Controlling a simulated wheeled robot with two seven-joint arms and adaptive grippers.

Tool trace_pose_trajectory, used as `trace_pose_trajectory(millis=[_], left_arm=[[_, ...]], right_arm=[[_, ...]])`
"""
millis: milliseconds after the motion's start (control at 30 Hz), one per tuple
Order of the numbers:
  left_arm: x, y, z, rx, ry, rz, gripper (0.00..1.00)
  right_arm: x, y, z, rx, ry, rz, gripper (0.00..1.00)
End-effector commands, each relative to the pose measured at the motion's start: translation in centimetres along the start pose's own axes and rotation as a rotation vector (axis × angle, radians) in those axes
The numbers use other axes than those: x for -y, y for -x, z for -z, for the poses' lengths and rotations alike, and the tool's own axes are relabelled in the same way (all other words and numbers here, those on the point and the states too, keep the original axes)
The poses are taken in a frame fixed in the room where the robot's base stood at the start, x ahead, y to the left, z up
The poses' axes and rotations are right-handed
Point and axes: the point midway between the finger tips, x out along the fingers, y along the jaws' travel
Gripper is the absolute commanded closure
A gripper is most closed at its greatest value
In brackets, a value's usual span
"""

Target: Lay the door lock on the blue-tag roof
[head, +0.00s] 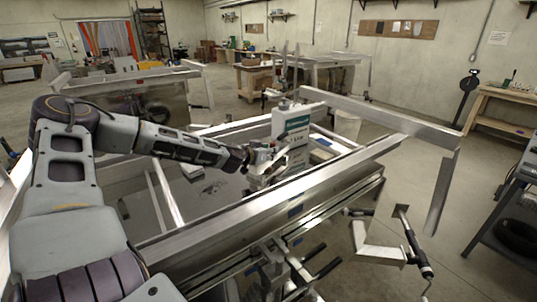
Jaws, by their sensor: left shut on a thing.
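My left arm reaches in from the left, and its gripper (258,158) is shut on a small pale thing, probably the door lock, whose shape is hard to make out. The gripper is over the middle of the near aluminium trailer frame (225,228), next to an upright white and teal box (291,121). I cannot tell which part is the blue-tag roof. My right gripper is not in view.
Metal arms with black handles (415,248) stick out at the front right. A raised aluminium beam (385,116) crosses the far right side. A dark workbench (508,205) stands at the right edge. A white bucket (347,124) stands behind the frame. Concrete floor is open on the right.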

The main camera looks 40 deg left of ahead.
Motion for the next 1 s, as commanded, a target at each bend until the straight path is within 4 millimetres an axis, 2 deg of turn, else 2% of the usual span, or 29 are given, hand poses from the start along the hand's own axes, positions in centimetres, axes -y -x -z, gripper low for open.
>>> trace_pose_trajectory(millis=[367,400,800,1000], left_arm=[[-0.02,-0.12,-0.34,-0.001,-0.001,-0.001,1.0],[-0.01,-0.11,-0.59,0.003,0.0,-0.001,0.62],[0.0,-0.12,-0.49,0.002,0.0,0.0,0.12],[0.0,-0.12,-0.42,0.001,0.0,0.0,0.12]], right_arm=[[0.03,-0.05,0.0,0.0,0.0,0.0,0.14],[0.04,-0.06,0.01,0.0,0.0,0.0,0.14],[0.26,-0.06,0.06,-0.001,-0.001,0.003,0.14],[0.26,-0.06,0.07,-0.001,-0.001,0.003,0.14]])
